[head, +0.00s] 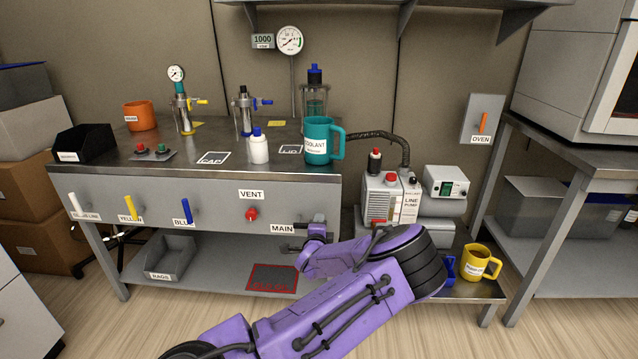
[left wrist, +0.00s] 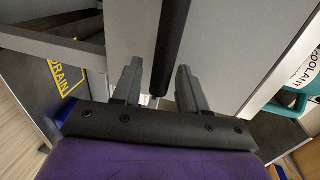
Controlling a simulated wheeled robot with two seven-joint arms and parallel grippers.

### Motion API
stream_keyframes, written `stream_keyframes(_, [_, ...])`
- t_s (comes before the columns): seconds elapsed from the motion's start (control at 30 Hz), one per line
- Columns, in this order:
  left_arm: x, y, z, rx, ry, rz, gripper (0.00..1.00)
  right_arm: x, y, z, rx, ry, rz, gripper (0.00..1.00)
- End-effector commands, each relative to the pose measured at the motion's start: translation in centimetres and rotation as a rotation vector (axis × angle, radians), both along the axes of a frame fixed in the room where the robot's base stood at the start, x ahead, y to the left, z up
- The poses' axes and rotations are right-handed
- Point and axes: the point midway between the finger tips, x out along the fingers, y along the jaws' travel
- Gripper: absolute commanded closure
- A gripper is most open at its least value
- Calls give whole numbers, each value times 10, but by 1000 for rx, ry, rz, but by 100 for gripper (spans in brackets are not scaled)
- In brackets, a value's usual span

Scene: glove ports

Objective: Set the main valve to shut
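The MAIN label (head: 283,229) is on the front panel of the bench, at its right end. My left gripper (head: 317,224) is at the panel just right of this label and covers much of the valve there. In the left wrist view, the dark bar of the main valve handle (left wrist: 170,45) runs between the two fingers of my left gripper (left wrist: 157,88). The fingers are apart, one on each side of the bar, with a gap visible on both sides. In the head view the handle looks roughly level, but is mostly hidden. My right gripper is not in view.
A teal coolant mug (head: 316,151) stands on the bench top above the valve. The red VENT knob (head: 251,215) and blue lever (head: 187,211) are to the left. A line pump (head: 391,196) stands right of the bench. A red-edged drain mat (head: 272,278) lies below.

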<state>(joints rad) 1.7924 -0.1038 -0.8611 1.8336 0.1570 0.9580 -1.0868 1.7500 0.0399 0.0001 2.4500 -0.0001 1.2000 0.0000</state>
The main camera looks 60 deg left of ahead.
Motion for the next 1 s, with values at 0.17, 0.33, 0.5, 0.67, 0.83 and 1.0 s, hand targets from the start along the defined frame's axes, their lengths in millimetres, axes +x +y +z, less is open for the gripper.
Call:
stream_keyframes(0.17, [-2, -5, 0, -2, 2, -2, 58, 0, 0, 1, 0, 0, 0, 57])
stream_keyframes(0.33, [-21, -30, 8, -2, 5, -2, 58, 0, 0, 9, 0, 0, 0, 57])
stream_keyframes(0.5, [-47, -60, 16, 0, 3, -1, 58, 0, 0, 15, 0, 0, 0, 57])
stream_keyframes(0.67, [-61, -77, 20, -1, 0, 0, 58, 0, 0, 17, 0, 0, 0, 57])
stream_keyframes(0.83, [-65, -81, 20, 0, -1, 1, 58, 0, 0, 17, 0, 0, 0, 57])
stream_keyframes(1.0, [-64, -81, 20, -1, 0, 1, 58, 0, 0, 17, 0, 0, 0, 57])
